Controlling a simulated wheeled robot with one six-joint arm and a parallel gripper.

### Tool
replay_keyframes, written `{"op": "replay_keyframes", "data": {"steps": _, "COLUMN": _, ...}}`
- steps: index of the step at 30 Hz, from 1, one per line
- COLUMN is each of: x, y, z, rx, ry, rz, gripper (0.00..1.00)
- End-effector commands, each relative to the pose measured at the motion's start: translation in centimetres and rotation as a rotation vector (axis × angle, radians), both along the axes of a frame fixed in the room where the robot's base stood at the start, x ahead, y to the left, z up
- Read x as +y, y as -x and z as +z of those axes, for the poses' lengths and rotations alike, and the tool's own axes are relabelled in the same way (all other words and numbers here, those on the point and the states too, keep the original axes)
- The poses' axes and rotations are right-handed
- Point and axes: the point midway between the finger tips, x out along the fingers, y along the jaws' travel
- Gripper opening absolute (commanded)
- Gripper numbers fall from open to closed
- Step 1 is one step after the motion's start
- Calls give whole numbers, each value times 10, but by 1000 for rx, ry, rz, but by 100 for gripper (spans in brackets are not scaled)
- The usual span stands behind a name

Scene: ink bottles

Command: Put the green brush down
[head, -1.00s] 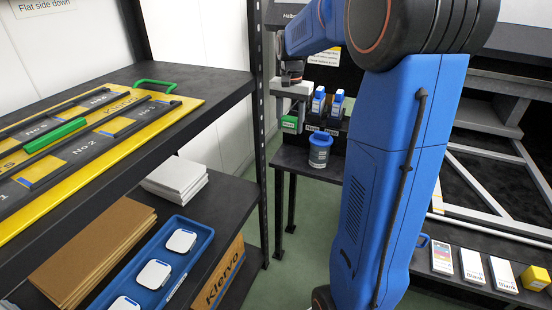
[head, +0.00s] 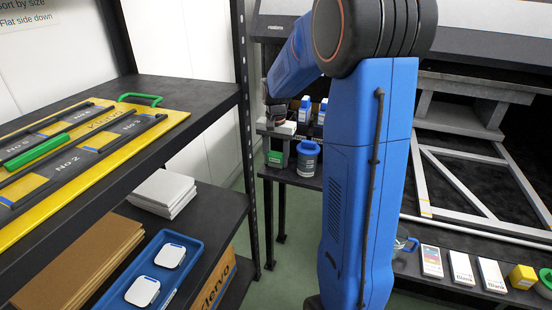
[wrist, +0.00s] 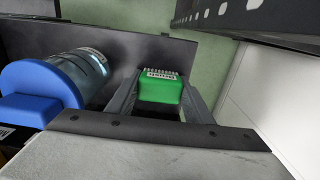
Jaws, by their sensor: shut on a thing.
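The green brush (head: 277,158) is in my gripper (head: 278,150), over the left part of a small dark table (head: 312,182). In the wrist view the brush (wrist: 160,94) sits between the two fingers of my gripper (wrist: 160,88), which are shut on it. Its pale bristles show at its far edge. The brush is low, close to the tabletop, just left of a clear jar with a blue lid (head: 307,157). I cannot tell whether it touches the table. The jar (wrist: 70,80) also shows left of my gripper in the wrist view.
Blue-and-white ink bottles (head: 305,110) stand behind the jar. A dark shelf rack (head: 205,85) is at the left, with a yellow board (head: 150,140) on top. Small boxes (head: 462,268) line a ledge at the right. Bare tabletop shows around the brush in the wrist view.

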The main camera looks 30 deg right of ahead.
Motion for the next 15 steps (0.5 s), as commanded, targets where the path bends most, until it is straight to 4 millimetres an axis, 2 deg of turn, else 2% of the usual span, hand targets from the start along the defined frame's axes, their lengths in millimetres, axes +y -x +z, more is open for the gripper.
{"op": "replay_keyframes", "data": {"steps": 8, "x": 0, "y": 0, "z": -2, "rx": 0, "ry": 0, "rz": 0, "gripper": 22}}
{"op": "replay_keyframes", "data": {"steps": 9, "x": 0, "y": 0, "z": -2, "rx": -1, "ry": 0, "rz": 0, "gripper": 56}}
{"op": "replay_keyframes", "data": {"steps": 10, "x": 0, "y": 0, "z": -2, "rx": -1, "ry": 0, "rz": 0, "gripper": 63}}
{"op": "replay_keyframes", "data": {"steps": 15, "x": 0, "y": 0, "z": -2, "rx": -1, "ry": 1, "rz": 0, "gripper": 65}}
